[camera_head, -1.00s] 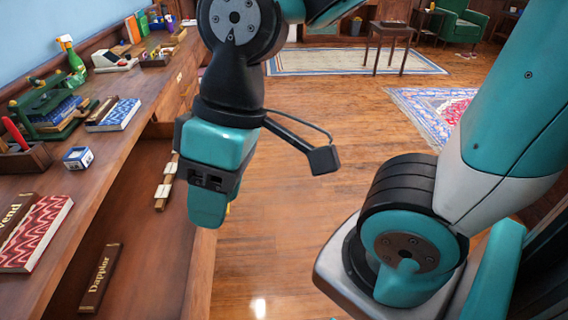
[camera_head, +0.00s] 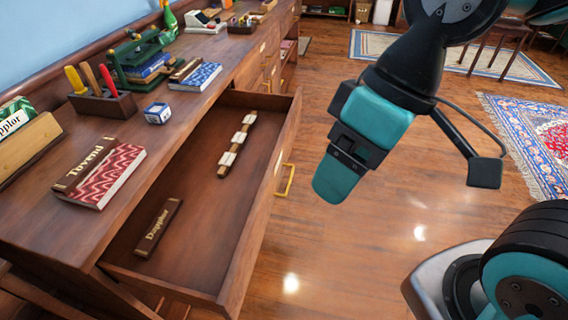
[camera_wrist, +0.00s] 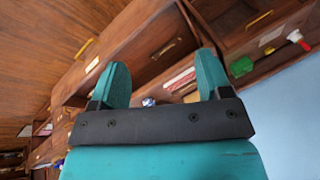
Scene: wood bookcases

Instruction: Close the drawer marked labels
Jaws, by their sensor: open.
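A wooden drawer (camera_head: 238,235) stands pulled out from the long wood cabinet in the head view. Its front carries a brass handle (camera_head: 286,180); no readable label shows on that front. Inside lie a dark wooden strip marked "Dapplor" (camera_head: 158,228) and a strip with white tags (camera_head: 237,145). My gripper (camera_head: 335,188) is to the right of the drawer front, apart from it and empty. In the wrist view its two teal fingers (camera_wrist: 163,72) are spread, with drawer fronts and brass handles beyond; which drawer each belongs to I cannot tell.
On the cabinet top (camera_head: 60,225) are a red patterned book (camera_head: 112,178), a blue book (camera_head: 196,76), a tool box (camera_head: 102,103) and a small blue-white box (camera_head: 157,113). Closed drawers line the cabinet further back.

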